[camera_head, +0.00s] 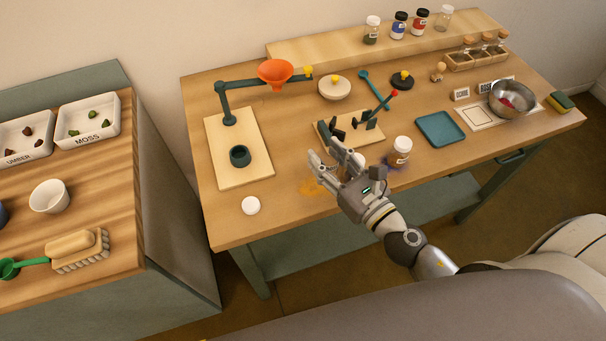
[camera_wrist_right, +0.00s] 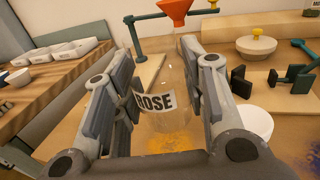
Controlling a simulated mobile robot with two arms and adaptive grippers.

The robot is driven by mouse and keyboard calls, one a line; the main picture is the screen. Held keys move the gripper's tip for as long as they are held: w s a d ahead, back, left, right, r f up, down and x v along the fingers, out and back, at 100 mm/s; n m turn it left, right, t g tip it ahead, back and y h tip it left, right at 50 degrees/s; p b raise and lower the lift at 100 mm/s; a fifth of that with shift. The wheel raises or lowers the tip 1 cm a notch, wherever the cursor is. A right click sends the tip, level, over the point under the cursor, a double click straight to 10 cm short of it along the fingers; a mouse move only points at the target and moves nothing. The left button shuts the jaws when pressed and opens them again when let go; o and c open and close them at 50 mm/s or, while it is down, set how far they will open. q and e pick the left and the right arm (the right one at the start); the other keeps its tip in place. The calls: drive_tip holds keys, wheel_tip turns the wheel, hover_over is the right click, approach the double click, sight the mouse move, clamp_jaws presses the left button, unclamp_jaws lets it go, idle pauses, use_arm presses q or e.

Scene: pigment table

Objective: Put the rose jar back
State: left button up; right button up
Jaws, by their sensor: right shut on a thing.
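My right gripper (camera_head: 326,160) is shut on the rose jar, over the front middle of the table. In the right wrist view the rose jar (camera_wrist_right: 160,103) is clear glass with a white ROSE label and sits between the two fingers (camera_wrist_right: 160,90). It looks tilted in that view, and I see no pigment clearly inside it. In the head view the fingers mostly hide it. The back shelf (camera_head: 300,54) holds several jars toward its right end, with bare wood on its left part. My left gripper is not in view.
A white lid (camera_head: 251,205) lies near the front left edge.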

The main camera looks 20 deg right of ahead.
drive_tip(key=b, duration=0.3)
hover_over(303, 189)
drive_tip(key=f, duration=0.5)
drive_tip(key=shift+s+d+f, duration=0.15)
drive_tip(key=shift+d+f, duration=0.05)
drive_tip(key=shift+d, duration=0.1)
drive_tip(key=f+b, duration=0.2)
drive_tip(key=f, duration=0.1)
drive_tip(key=shift+a, duration=0.3)
drive_tip(key=shift+f+b, duration=0.35)
drive_tip(key=shift+b, duration=0.05)
drive_tip(key=shift+f, duration=0.2)
drive_tip(key=o, duration=1)
drive_tip(key=shift+o, duration=0.2)
drive_tip(key=shift+r, duration=0.1)
